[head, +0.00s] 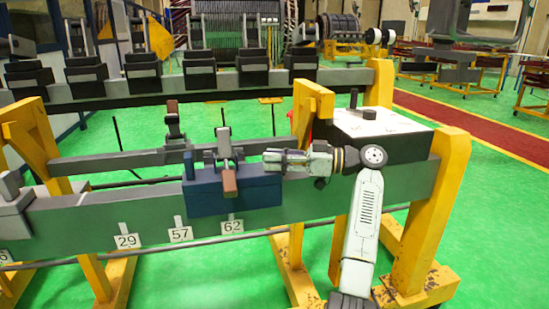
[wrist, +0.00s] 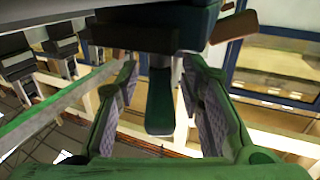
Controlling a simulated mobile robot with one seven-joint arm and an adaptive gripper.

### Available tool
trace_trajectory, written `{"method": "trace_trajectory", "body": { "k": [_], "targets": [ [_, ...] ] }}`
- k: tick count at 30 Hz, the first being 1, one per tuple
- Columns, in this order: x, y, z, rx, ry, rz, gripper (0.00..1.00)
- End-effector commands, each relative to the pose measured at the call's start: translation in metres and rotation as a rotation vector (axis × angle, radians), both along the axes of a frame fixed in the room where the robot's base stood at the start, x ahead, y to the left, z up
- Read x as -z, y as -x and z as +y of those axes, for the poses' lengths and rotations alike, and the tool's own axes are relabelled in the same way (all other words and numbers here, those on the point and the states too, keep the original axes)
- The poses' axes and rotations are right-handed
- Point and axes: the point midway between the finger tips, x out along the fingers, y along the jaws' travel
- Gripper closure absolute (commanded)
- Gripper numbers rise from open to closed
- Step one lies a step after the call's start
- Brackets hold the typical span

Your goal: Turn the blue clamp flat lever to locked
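The blue clamp (head: 208,195) sits on the grey beam above the number tags. Its flat lever (head: 229,180) has a brown handle that hangs down over the clamp's front, below a grey upright. My gripper (head: 268,160) is just right of the lever and points left at it. In the wrist view my gripper (wrist: 160,72) is open, with one padded finger on each side of a dark bar-like part (wrist: 160,100). Gaps show between that part and both fingers. I cannot tell for sure that this part is the blue clamp's lever.
A second clamp with a brown upright handle (head: 172,107) stands on the rear beam (head: 110,160). A white-topped box (head: 375,130) with a black knob stands on the right, behind my arm. Yellow posts (head: 450,175) flank the beam. Green floor is free in front.

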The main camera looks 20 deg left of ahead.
Motion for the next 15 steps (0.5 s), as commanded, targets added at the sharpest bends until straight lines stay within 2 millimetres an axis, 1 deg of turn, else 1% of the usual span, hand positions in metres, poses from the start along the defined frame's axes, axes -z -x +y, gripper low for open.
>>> {"method": "trace_trajectory", "body": {
  "k": [5, 12, 15],
  "targets": [
    [-0.001, -0.007, -0.029, 0.004, -0.002, 0.0, 0.65],
    [-0.001, -0.018, -0.079, 0.003, -0.001, 0.001, 0.65],
    [-0.001, -0.021, -0.095, 0.002, 0.0, 0.001, 0.65]
  ]
}}
